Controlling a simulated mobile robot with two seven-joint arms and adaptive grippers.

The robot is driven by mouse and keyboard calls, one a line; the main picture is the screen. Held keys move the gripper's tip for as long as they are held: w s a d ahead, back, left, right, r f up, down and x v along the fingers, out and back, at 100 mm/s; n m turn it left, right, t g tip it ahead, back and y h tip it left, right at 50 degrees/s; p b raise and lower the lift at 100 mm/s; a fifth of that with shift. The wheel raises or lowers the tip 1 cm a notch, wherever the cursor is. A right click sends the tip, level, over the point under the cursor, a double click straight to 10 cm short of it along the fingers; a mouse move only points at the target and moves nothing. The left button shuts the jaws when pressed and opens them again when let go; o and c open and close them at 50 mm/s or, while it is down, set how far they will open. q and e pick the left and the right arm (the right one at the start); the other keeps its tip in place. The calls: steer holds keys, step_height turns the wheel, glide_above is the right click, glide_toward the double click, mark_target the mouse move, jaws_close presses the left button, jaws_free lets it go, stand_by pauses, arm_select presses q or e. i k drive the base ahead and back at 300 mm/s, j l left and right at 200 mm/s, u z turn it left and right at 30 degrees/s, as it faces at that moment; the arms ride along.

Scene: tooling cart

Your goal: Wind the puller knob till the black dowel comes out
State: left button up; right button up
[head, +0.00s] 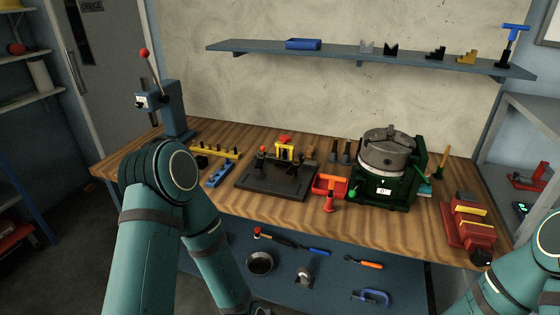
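A dark fixture plate (272,190) lies on the wooden bench, near its middle. A yellow bridge-shaped part (290,153) stands at the back of the plate, with a red knob (285,139) on top; it looks like the puller. Small dark upright parts with red tops stand on the plate. I cannot tell the black dowel apart at this size. My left arm passes in front of the bench at the left, and its gripper is below the picture. Only part of my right arm shows at the lower right; its gripper is out of view.
A green machine with a round grey chuck (386,152) stands right of the plate, beside a red bin (328,186). A lever press (172,108) stands at left, a red vise (468,222) at right. Several tools lie on the lower blue shelf (330,283).

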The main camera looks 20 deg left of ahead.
mark_target(285, 139)
steer(key=i, duration=0.6)
steer(key=i+u, duration=0.1)
steer(key=u, duration=0.25)
steer(key=l+u, duration=0.1)
steer(key=u, duration=0.3)
steer(key=i+l+u, duration=0.1)
steer(key=u, duration=0.25)
